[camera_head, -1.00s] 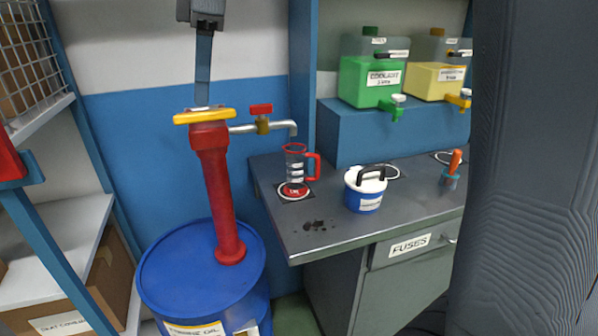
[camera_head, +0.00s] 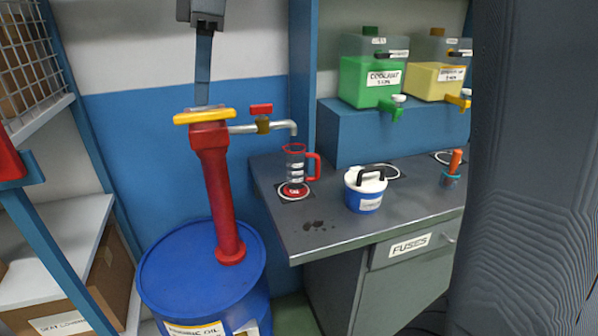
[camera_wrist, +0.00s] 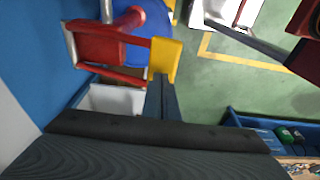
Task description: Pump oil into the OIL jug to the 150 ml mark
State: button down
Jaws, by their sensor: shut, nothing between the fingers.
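The clear OIL jug (camera_head: 295,170) with red rim and handle stands upright on a round marked spot on the bench, under the spout (camera_head: 290,126). Its fill level is too small to read. A red pump (camera_head: 215,190) with a yellow handle (camera_head: 205,116) stands on a blue oil drum (camera_head: 165,265). The spout's valve has a red tap (camera_head: 261,109). My gripper (camera_head: 202,103) is shut and empty, its fingertips pointing down at the yellow handle. The wrist view shows the fingertips (camera_wrist: 162,86) at the edge of the yellow handle (camera_wrist: 165,58); whether they touch is unclear.
Coolant (camera_head: 371,85) and yellow (camera_head: 437,82) tanks sit on a blue shelf behind. A shelf rack (camera_head: 60,235) stands left of the drum.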

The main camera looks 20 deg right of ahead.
jog(key=shift+f, duration=0.15)
jog(key=shift+f+b, duration=2.75)
jog(key=shift+f, duration=2.2)
notch_tip(320, 180, up, 10)
jog(key=p, duration=0.9)
jog(key=shift+r, duration=0.15)
